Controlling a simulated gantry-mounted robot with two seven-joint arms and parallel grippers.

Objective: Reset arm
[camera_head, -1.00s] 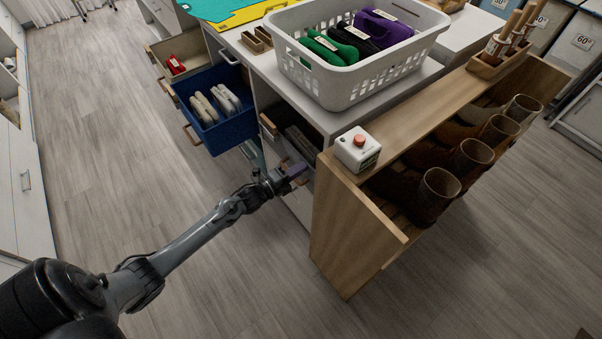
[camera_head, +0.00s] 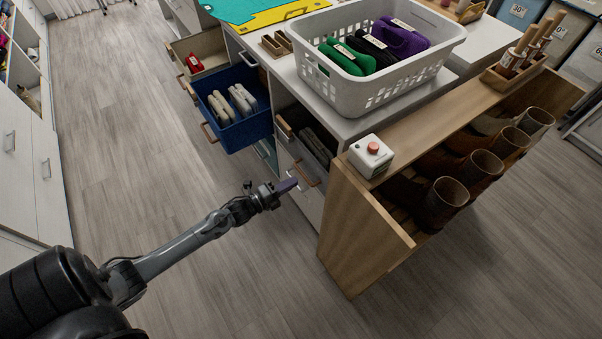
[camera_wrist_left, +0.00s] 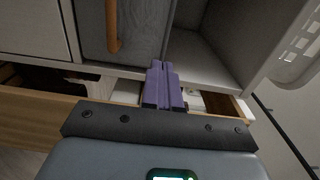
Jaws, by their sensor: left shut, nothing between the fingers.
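My left gripper (camera_head: 288,186) reaches in from the left in the head view, low in front of the white cabinet. Its purple fingers are closed together with nothing between them. In the left wrist view the shut fingers (camera_wrist_left: 163,88) point at the cabinet front, over a partly open wooden drawer (camera_wrist_left: 40,108). A grey door with a wooden handle (camera_wrist_left: 113,25) is just beyond them. I cannot tell from the wrist view whether the fingers touch the drawer. My right gripper is not in view.
A blue drawer (camera_head: 233,133) stands pulled out beyond the gripper. A wooden rack (camera_head: 365,235) with several boots is to the right, with a white button box (camera_head: 371,156) on it. A white basket (camera_head: 345,95) sits on the counter. The floor (camera_head: 130,160) at left is clear.

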